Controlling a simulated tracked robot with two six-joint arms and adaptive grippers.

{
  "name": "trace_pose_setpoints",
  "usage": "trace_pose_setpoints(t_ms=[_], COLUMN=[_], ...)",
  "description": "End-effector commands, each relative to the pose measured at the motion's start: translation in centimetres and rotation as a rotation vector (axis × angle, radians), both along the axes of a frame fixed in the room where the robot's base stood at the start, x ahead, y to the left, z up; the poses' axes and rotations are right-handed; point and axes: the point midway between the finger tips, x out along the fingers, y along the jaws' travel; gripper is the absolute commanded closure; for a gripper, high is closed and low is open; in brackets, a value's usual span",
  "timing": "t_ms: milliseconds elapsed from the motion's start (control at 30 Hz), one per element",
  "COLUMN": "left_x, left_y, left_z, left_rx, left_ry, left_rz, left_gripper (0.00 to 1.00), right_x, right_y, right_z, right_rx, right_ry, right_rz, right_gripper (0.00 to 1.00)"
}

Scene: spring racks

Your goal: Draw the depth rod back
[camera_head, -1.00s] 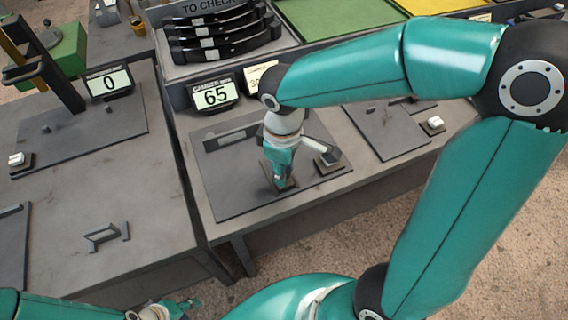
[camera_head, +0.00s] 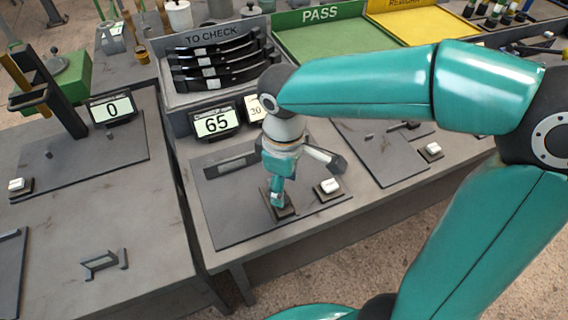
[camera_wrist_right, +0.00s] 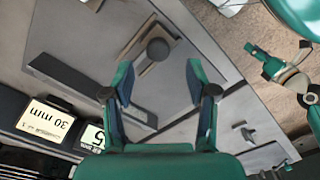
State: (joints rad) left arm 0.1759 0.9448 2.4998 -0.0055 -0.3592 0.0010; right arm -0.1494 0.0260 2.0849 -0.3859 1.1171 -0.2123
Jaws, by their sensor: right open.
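A round dark knob (camera_wrist_right: 158,49) stands on a brownish strip in the right wrist view. It may be the end of the depth rod, but I cannot tell for sure. My right gripper (camera_wrist_right: 158,70) is open and empty, with a finger to each side of the knob's line and the knob just past the fingertips. In the head view the right gripper (camera_head: 278,198) points down at a small dark base (camera_head: 290,212), partly hiding it. My left gripper (camera_wrist_right: 268,62) appears small at the right wrist view's upper right; its jaw state is unclear.
A white block (camera_head: 328,186) on a dark base is close right of the right gripper. Behind stand a display reading 65 (camera_head: 216,123) and a TO CHECK rack of dark springs (camera_head: 212,70). A handle (camera_head: 104,262) lies on the left bench. The plate's front is clear.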

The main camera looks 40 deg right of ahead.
Motion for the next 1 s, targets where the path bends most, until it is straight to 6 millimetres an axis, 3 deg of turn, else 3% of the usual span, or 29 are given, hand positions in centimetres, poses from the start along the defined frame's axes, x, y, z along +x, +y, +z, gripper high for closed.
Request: trace_pose_setpoints(t_ms=[200, 400, 1000], left_x=[0.0, 0.0, 0.0], left_y=[0.0, 0.0, 0.0], left_z=[0.0, 0.0, -0.1], left_rx=[0.000, 0.000, 0.000], left_ry=[0.000, 0.000, 0.000], left_rz=[0.000, 0.000, 0.000], left_gripper=[0.60, 0.60, 0.60], right_x=[0.1, 0.0, 0.0], right_y=[0.0, 0.0, 0.0], right_z=[4.3, 6.2, 6.5], right_rx=[0.002, 0.001, 0.000], right_ry=[-0.003, 0.001, 0.002], right_rz=[0.001, 0.000, 0.000], right_gripper=[0.43, 0.43, 0.43])
